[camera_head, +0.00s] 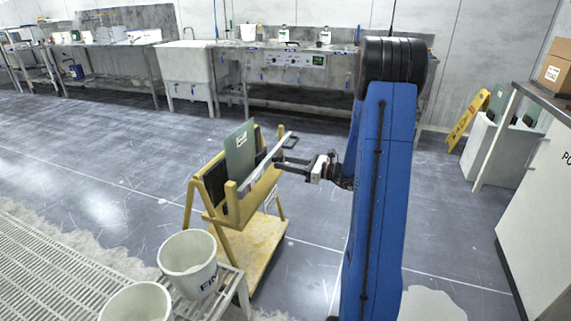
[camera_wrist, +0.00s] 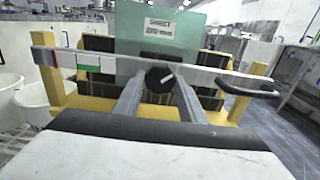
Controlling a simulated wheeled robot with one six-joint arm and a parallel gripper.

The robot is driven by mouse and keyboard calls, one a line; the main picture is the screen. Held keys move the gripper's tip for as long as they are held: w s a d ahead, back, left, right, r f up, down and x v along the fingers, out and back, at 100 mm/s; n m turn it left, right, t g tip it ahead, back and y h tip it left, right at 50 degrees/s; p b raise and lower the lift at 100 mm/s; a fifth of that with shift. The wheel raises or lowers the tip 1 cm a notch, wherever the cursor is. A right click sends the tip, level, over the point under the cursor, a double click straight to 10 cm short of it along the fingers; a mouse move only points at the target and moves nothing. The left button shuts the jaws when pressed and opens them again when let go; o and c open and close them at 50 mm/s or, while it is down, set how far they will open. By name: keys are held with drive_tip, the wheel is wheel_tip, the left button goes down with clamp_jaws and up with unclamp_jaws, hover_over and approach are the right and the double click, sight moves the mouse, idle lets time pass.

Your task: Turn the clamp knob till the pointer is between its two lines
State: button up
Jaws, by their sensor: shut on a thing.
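The clamp knob (camera_wrist: 160,78) is a round black knob with a white pointer stripe, in the middle of the wrist view. The stripe slants up to the right. The knob sits on a grey clamp bar (camera_wrist: 219,78) across a yellow rack. My gripper (camera_wrist: 160,87) reaches the knob with one finger on each side, shut on it. Red, white and green marks (camera_wrist: 95,63) show on the bar's left part; I cannot make out two lines by the pointer. In the head view, my gripper (camera_head: 282,162) is at the bar (camera_head: 268,158); the knob cannot be made out there.
A green plate (camera_head: 239,148) with a label stands in the yellow rack (camera_head: 191,209) behind the bar. A black handle (camera_wrist: 248,88) sticks out at the bar's right end. White buckets (camera_head: 187,252) stand at front left. Open floor lies behind the rack.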

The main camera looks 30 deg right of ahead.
drive_tip(key=m, duration=0.9)
idle(0.4)
drive_tip(key=shift+m, duration=0.3)
idle(0.3)
drive_tip(key=o, duration=1.1)
drive_tip(key=shift+c, duration=0.2)
drive_tip(key=shift+s, duration=0.1)
drive_tip(key=v, duration=1.7)
drive_tip(key=shift+s+d, duration=0.1)
